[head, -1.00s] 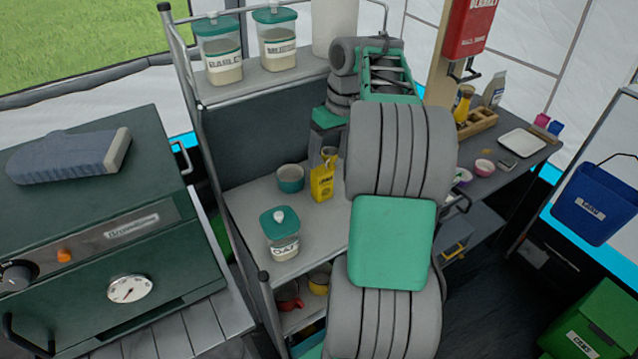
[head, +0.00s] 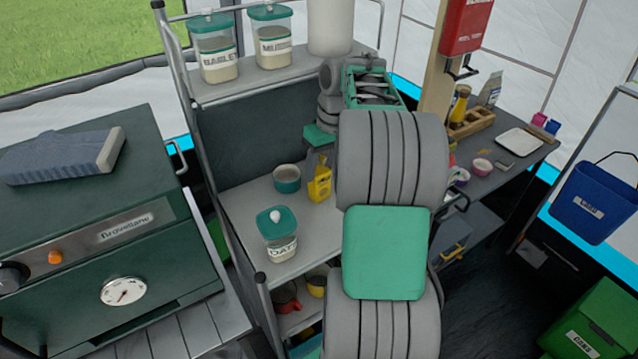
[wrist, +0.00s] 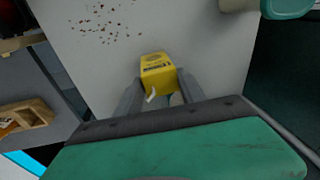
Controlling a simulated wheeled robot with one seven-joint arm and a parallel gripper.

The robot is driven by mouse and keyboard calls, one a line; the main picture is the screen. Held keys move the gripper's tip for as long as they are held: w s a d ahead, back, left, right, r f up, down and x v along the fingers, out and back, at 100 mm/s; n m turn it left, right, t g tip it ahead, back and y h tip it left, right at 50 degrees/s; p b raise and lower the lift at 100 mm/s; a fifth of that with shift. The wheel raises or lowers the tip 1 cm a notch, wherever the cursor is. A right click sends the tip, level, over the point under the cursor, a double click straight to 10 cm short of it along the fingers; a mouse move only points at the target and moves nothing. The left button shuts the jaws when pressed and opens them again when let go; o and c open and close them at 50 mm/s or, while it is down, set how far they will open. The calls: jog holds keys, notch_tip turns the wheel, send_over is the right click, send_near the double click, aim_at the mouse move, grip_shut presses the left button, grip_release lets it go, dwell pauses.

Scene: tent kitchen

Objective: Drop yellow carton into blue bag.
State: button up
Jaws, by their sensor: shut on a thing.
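The small yellow carton (head: 319,187) is at the middle shelf of the metal rack, right of a teal cup. My gripper (head: 319,163) comes down on it from above, its fingers shut on the carton's sides. In the wrist view the carton (wrist: 158,70) sits between the two grey fingertips (wrist: 160,86), its printed face showing. I cannot tell whether its base touches the shelf. The blue bag (head: 594,203), with a dark handle and a white label, hangs at the far right, well apart from my gripper.
The teal cup (head: 287,179) and the oats jar (head: 277,236) stand near the carton. Two jars (head: 216,52) are on the upper shelf. A side counter (head: 512,168) holds a tray and small bowls. A green bin (head: 597,325) stands below the blue bag.

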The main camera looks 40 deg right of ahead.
grip_shut()
dwell(0.3)
